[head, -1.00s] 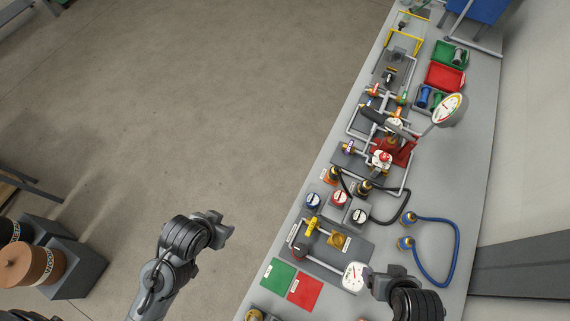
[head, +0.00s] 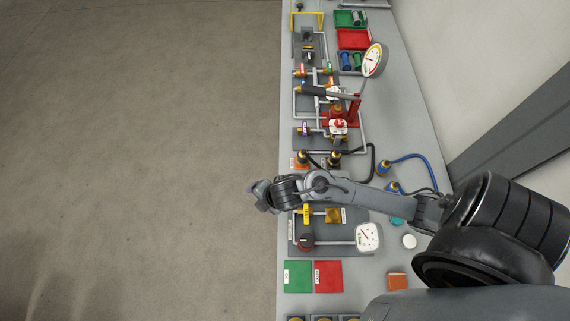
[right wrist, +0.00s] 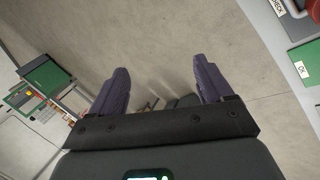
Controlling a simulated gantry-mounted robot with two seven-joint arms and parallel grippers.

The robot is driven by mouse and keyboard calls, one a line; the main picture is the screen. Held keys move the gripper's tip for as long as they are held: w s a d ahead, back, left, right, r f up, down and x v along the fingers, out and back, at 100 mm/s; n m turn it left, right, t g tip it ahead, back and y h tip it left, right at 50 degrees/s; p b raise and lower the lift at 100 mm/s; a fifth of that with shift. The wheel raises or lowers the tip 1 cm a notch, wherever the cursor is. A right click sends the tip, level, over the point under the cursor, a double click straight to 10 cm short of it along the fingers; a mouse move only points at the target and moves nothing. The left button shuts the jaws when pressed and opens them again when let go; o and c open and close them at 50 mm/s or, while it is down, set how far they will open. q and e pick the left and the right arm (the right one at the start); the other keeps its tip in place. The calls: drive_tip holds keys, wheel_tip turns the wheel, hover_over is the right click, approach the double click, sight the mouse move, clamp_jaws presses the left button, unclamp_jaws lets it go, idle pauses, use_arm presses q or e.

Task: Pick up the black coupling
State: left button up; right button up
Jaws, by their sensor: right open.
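Two dark couplings with brass-yellow parts stand on the bench in the head view, one at the left (head: 304,156) and one at the right (head: 334,160), by the black hose. I cannot tell which is the black coupling meant. My right gripper (head: 257,195) is at the bench's left edge, out over the floor, below and left of both couplings and apart from them. In the right wrist view its jaws (right wrist: 158,66) are open and empty, with floor between them. My left gripper is not in view.
My right forearm crosses the bench and hides part of it. A yellow-handled valve (head: 307,214), a white gauge (head: 368,237) and green (head: 298,276) and red (head: 328,276) mats lie below it. A blue hose (head: 421,159) lies at right. Floor at left is clear.

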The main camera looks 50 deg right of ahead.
drive_tip(key=w+d+f+n+b, duration=0.2)
drive_tip(key=w+d+f+n, duration=0.2)
drive_tip(key=f+n, duration=0.15)
drive_tip(key=n+g+b, duration=0.4)
drive_tip(key=n+g, duration=0.2)
drive_tip(key=n, duration=0.3)
hover_over(303, 155)
drive_tip(key=shift+w+f+h, duration=0.35)
drive_tip(key=shift+h, duration=0.05)
drive_tip(key=f, duration=0.1)
drive_tip(key=f+b, duration=0.1)
drive_tip(key=f, duration=0.1)
drive_tip(key=shift+s+d+f, duration=0.3)
drive_tip(key=shift+d+f, duration=0.05)
drive_tip(key=shift+f+b, duration=0.35)
drive_tip(key=shift+f, duration=0.2)
drive_tip(key=shift+w+f, duration=0.2)
drive_tip(key=shift+f, duration=1.75)
drive_tip(key=shift+d+f, duration=0.15)
drive_tip(key=shift+f, duration=0.55)
